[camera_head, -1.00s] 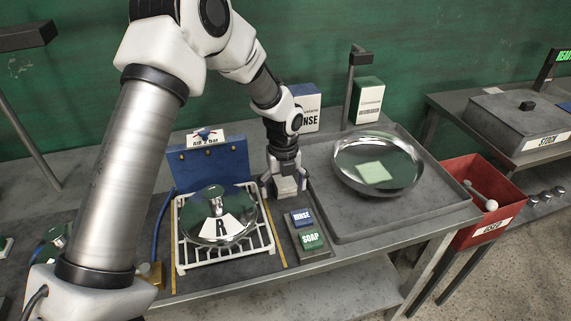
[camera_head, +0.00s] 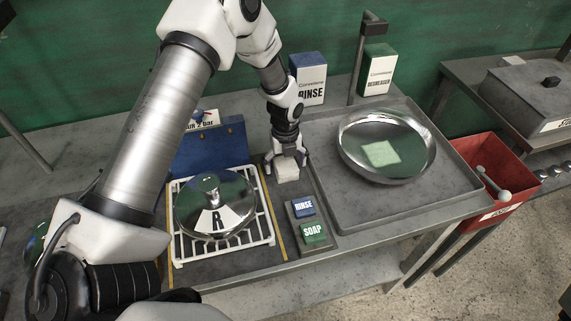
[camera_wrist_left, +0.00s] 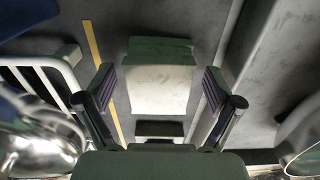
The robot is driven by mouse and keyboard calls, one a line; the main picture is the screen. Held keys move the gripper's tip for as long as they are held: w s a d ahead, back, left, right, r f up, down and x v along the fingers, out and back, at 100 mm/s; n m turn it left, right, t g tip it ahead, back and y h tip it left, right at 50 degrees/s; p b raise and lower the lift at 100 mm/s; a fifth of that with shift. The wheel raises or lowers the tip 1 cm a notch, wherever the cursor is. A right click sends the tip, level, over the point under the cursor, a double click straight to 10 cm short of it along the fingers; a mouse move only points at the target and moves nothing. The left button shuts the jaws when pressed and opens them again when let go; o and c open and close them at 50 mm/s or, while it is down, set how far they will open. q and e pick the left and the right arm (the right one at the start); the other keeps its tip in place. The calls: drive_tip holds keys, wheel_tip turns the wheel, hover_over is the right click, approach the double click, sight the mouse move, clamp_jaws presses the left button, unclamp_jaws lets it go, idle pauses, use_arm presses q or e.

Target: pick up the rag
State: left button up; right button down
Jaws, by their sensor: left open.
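A pale folded block that looks like the rag (camera_head: 288,173) sits on the bench between the white rack and the grey tray. My left gripper (camera_head: 287,166) points down over it, open, with a finger on either side. In the left wrist view the rag (camera_wrist_left: 158,90) lies between the two open fingers (camera_wrist_left: 160,103), with visible gaps at both sides. It has a pale main face and a greenish band along its far edge. My right gripper is not in view.
A steel lid (camera_head: 215,200) marked R sits on a white rack (camera_head: 180,250) left of the gripper. RINSE (camera_head: 304,207) and SOAP (camera_head: 313,232) blocks are in front. A shiny dish (camera_head: 427,165) with a pale green square lies in the grey tray (camera_head: 350,215). A red bin (camera_head: 515,200) is right.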

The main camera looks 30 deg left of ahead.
sight(286, 163)
use_arm(q)
drive_tip(key=shift+s+d+r, duration=0.1)
drive_tip(key=shift+s+r, duration=0.05)
drive_tip(key=shift+c, duration=0.4)
drive_tip(key=shift+s+d+r, duration=0.1)
drive_tip(key=c, duration=1.2)
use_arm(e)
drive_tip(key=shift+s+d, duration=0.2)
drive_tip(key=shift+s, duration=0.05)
use_arm(q)
drive_tip(key=shift+o, duration=0.2)
